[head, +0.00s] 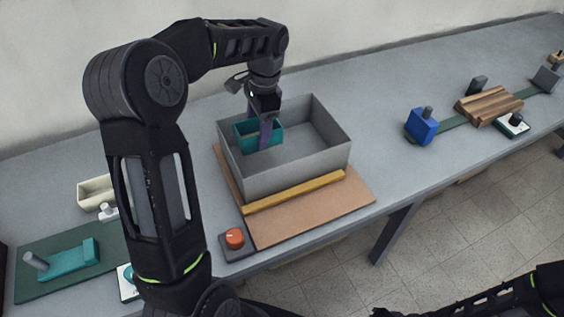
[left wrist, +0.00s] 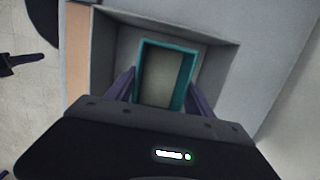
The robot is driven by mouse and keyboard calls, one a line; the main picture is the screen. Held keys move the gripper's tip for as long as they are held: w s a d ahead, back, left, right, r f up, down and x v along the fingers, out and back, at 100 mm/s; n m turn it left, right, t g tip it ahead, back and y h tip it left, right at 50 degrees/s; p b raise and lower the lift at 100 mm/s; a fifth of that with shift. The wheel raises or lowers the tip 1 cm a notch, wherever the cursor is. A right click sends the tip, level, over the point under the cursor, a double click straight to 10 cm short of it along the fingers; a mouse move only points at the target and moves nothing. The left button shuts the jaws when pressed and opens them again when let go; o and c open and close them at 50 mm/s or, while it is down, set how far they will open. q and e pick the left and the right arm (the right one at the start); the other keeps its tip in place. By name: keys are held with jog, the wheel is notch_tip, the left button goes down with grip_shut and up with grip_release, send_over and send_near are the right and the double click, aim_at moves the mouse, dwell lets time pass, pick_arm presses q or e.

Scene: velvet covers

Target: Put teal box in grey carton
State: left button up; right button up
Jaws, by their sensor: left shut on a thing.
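The grey carton (head: 310,163) is an open box standing on a brown board. The teal box (head: 243,130), an open-topped box, is inside the carton at its left end. My left gripper (head: 265,132) reaches down into the carton from above, its fingers shut on the teal box. In the left wrist view the teal box (left wrist: 148,44) lies between the two fingers (left wrist: 160,95), with the carton walls (left wrist: 103,40) around it. I cannot tell whether its base touches the carton floor. My right gripper (head: 383,312) is only partly in view at the bottom edge, its jaws unclear.
A yellow bar (head: 294,192) lies along the carton's front on the brown board (head: 350,204). An orange knob (head: 235,238) is at the board's front left. A blue block (head: 421,125) and a wooden block (head: 488,106) stand further right. Grey table is clear between carton and blue block.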

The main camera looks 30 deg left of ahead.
pick_arm(q)
jog(key=shift+f, duration=3.1)
jog(key=shift+f+p, duration=0.45)
jog(key=shift+f, duration=1.4)
jog(key=shift+f, duration=0.2)
jog(key=o, duration=1.4)
jog(key=r, duration=0.4)
jog(key=w+r, duration=0.1)
jog(key=r, duration=0.3)
jog(key=d+r, duration=0.1)
jog(key=r, duration=0.3)
jog(key=shift+w+r+b, duration=0.15)
jog(key=shift+w+b, duration=0.1)
jog(key=shift+b, duration=0.05)
